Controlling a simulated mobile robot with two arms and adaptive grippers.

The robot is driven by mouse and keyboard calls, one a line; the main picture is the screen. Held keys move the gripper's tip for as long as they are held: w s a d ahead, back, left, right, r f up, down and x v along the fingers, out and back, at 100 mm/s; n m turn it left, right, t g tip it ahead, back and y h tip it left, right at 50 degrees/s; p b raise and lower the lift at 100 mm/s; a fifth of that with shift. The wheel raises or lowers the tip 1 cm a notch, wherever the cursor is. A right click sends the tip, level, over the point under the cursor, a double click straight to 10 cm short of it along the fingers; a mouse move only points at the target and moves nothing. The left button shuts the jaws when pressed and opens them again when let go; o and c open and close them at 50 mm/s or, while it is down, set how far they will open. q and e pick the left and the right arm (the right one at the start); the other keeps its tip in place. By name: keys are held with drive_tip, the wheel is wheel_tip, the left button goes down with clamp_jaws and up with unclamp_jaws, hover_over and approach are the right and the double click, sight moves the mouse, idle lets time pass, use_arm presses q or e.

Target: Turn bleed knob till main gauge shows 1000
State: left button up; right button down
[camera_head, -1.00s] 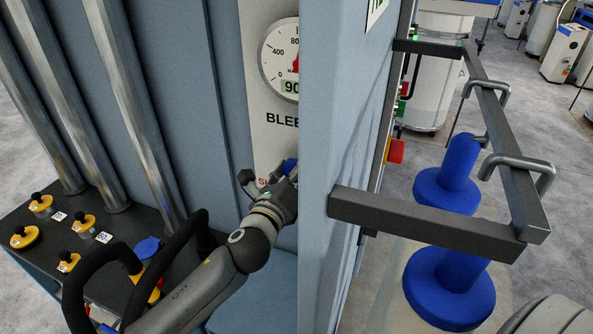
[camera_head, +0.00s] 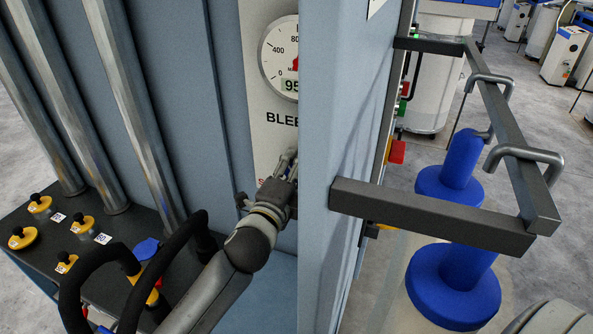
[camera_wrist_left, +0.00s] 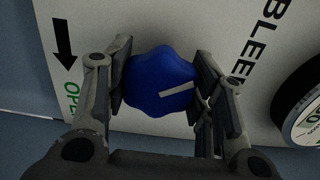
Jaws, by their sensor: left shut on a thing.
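The blue bleed knob (camera_wrist_left: 162,82) has a lobed rim and a white pointer line. My left gripper (camera_wrist_left: 165,88) is shut on it, with a finger on each side. In the head view my left gripper (camera_head: 286,172) is at the bleed panel (camera_head: 262,140), and it hides the knob there. The main gauge (camera_head: 280,56) is above it, a white dial with a red needle. Its readout begins with "95", and the rest is hidden by the blue-grey edge in front. Part of a gauge (camera_wrist_left: 305,110) also shows in the left wrist view.
A blue-grey cabinet edge (camera_head: 335,150) stands close to the right of my left gripper. A dark rail frame (camera_head: 430,215) juts out at right, near blue spools (camera_head: 453,280).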

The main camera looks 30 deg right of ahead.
use_arm(q)
drive_tip(key=shift+n, duration=0.8)
drive_tip(key=o, duration=1)
drive_tip(key=shift+w, duration=0.1)
drive_tip(key=shift+o, duration=0.2)
drive_tip(key=v, duration=1.2)
